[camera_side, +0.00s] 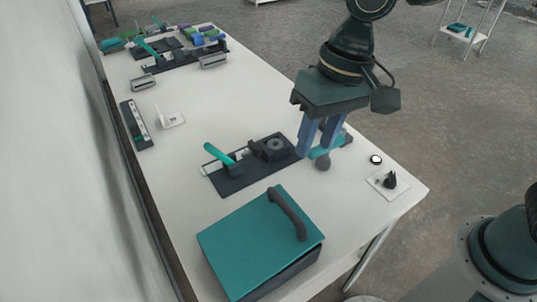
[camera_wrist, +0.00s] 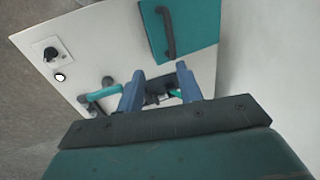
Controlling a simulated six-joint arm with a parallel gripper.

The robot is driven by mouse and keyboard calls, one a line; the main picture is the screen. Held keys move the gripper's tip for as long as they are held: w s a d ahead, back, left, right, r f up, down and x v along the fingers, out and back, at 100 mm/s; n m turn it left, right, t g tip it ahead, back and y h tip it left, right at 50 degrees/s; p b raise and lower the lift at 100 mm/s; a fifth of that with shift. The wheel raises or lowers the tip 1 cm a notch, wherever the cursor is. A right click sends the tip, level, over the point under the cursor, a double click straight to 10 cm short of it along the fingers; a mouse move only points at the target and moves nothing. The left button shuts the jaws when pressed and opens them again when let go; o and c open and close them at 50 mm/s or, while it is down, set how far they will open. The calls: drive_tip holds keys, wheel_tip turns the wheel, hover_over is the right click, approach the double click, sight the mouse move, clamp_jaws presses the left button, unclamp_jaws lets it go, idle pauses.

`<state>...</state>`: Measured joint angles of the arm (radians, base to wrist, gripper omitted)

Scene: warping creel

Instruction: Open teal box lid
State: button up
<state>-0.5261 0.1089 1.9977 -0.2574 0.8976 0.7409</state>
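The teal box (camera_side: 262,243) stands at the near end of the table in the side view. Its flat teal lid lies down on the dark body, and a dark arched handle (camera_side: 287,214) runs along the lid's right part. In the wrist view, the teal lid (camera_wrist: 195,22) and its handle (camera_wrist: 168,32) show at the top, partly cut off by the frame edge. My gripper (camera_side: 316,150) has blue fingers pointing down, spread apart with nothing held between them. It is above the table, beyond the box and away from the handle. It also shows in the wrist view (camera_wrist: 159,95).
A teal-and-grey part (camera_side: 323,160) is close by my fingers. A white plate with a black knob (camera_side: 389,182) is at the right edge. More fixtures (camera_side: 185,52) fill the far end.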

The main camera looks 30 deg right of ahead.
drive_tip(key=shift+d+r, duration=0.45)
drive_tip(key=shift+d, duration=0.4)
drive_tip(key=c, duration=0.7)
drive_tip(key=shift+f, duration=0.1)
clamp_jaws()
wheel_tip(320, 180, down, 6)
drive_tip(key=m+y, duration=0.3)
drive_tip(key=m, duration=1.5)
drive_tip(key=shift+w+d+y, duration=0.3)
drive_tip(key=shift+d, duration=0.05)
